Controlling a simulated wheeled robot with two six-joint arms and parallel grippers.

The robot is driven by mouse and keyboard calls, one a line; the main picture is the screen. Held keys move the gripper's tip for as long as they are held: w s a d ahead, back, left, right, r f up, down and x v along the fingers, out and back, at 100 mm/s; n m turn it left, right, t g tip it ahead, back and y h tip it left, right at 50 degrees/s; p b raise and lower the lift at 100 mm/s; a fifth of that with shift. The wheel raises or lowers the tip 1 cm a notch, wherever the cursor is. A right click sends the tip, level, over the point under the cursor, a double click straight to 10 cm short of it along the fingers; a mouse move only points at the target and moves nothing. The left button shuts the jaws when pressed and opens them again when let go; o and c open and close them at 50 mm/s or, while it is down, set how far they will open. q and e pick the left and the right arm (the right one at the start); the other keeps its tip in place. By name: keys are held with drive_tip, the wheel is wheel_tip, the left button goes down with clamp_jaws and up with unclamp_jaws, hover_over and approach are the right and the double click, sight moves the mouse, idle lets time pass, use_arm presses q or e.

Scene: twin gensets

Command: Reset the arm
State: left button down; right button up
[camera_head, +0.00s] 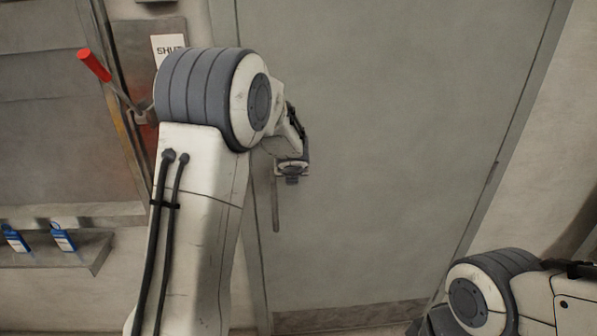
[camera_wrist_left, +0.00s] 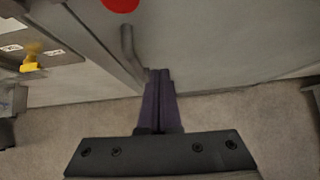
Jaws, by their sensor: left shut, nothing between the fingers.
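My left arm (camera_head: 195,220) rises from the bottom of the head view and bends away toward a grey door. Its wrist end (camera_head: 291,165) is in front of the door; the fingers are hard to make out there. In the left wrist view my left gripper (camera_wrist_left: 157,90) is shut with nothing between its dark fingers. The fingertips appear near a vertical door handle (camera_wrist_left: 128,45); I cannot tell whether they touch it. My right arm (camera_head: 490,295) shows at the lower right of the head view, its gripper out of frame.
The grey door (camera_head: 400,120) fills the middle. A red-handled lever (camera_head: 94,64) sticks out at upper left, beside a "SHUT" label (camera_head: 168,48). Blue tags (camera_head: 62,237) are on a ledge at left. The left wrist view shows a red round part (camera_wrist_left: 120,4), a yellow part (camera_wrist_left: 30,64) and floor (camera_wrist_left: 245,120).

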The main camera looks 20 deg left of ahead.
use_arm(q)
drive_tip(key=s+d+n+g+h+b, duration=0.1)
drive_tip(key=s+d+n+g+h, duration=0.15)
drive_tip(key=s+d+n, duration=1.15)
drive_tip(key=s+d+f+n+g+h, duration=0.1)
drive_tip(key=s+d+n, duration=0.3)
drive_tip(key=s, duration=0.9)
drive_tip(key=s+d+f+n+g+h, duration=0.1)
drive_tip(key=s+d+n+g, duration=0.3)
drive_tip(key=s, duration=0.9)
drive_tip(key=d+n, duration=0.1)
drive_tip(key=d, duration=0.2)
drive_tip(key=shift+d+n+b, duration=0.3)
drive_tip(key=shift+b, duration=0.1)
